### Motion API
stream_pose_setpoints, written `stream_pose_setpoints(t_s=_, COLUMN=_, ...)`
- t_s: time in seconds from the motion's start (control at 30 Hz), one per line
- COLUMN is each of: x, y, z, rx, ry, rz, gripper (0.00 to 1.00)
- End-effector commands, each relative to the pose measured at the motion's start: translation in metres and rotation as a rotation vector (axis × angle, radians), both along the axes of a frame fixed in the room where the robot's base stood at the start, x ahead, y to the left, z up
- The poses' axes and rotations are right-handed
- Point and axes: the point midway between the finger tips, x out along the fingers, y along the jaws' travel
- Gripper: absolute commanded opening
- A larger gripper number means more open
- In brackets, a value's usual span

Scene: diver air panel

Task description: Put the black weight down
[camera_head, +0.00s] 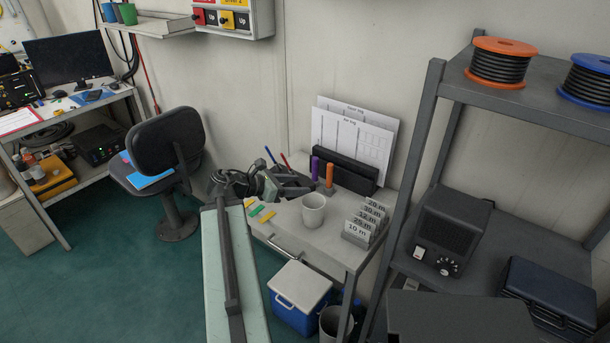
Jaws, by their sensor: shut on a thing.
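My gripper (288,187) is at the end of my arm, over the back left part of the small grey table (334,240). It is shut on a dark thing, which I take to be the black weight; the jaws and the weight blend together, so its outline is hard to make out. I cannot tell whether the weight touches the tabletop.
A white mug (314,210), coloured strips (259,211) and a rack of depth cards (365,224) are on the table. A black holder with white sheets (352,135) stands behind. A grey shelf (415,190) is at right, an office chair (168,150) at left.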

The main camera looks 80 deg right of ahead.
Motion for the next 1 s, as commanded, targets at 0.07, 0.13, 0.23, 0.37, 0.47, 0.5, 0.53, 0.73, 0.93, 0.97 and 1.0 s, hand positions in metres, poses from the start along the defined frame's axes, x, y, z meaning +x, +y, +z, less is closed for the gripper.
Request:
stream_pose_setpoints(t_s=0.07, x=0.0, y=-0.001, z=-0.021, rx=-0.002, ry=0.005, rz=-0.001, gripper=0.0)
stream_pose_setpoints(t_s=0.13, x=-0.001, y=-0.001, z=-0.026, rx=-0.002, ry=0.005, rz=-0.001, gripper=0.0)
stream_pose_setpoints(t_s=0.23, x=-0.001, y=-0.001, z=-0.026, rx=-0.002, ry=0.005, rz=-0.001, gripper=0.0)
stream_pose_setpoints(t_s=0.37, x=-0.001, y=-0.001, z=-0.029, rx=-0.002, ry=0.005, rz=-0.001, gripper=0.0)
stream_pose_setpoints(t_s=0.47, x=-0.001, y=-0.001, z=-0.042, rx=-0.002, ry=0.005, rz=-0.001, gripper=0.0)
stream_pose_setpoints(t_s=0.5, x=-0.001, y=-0.001, z=-0.049, rx=-0.002, ry=0.005, rz=-0.001, gripper=0.0)
stream_pose_setpoints(t_s=0.53, x=-0.001, y=-0.001, z=-0.053, rx=-0.002, ry=0.005, rz=-0.001, gripper=0.0)
stream_pose_setpoints(t_s=0.73, x=-0.001, y=-0.001, z=-0.063, rx=-0.002, ry=0.005, rz=-0.001, gripper=0.0)
stream_pose_setpoints(t_s=0.93, x=-0.001, y=-0.001, z=-0.061, rx=-0.001, ry=0.005, rz=-0.002, gripper=0.0)
stream_pose_setpoints(t_s=0.97, x=-0.001, y=-0.001, z=-0.062, rx=-0.001, ry=0.005, rz=-0.002, gripper=0.0)
stream_pose_setpoints(t_s=1.0, x=-0.001, y=-0.001, z=-0.064, rx=-0.002, ry=0.005, rz=-0.003, gripper=0.0)
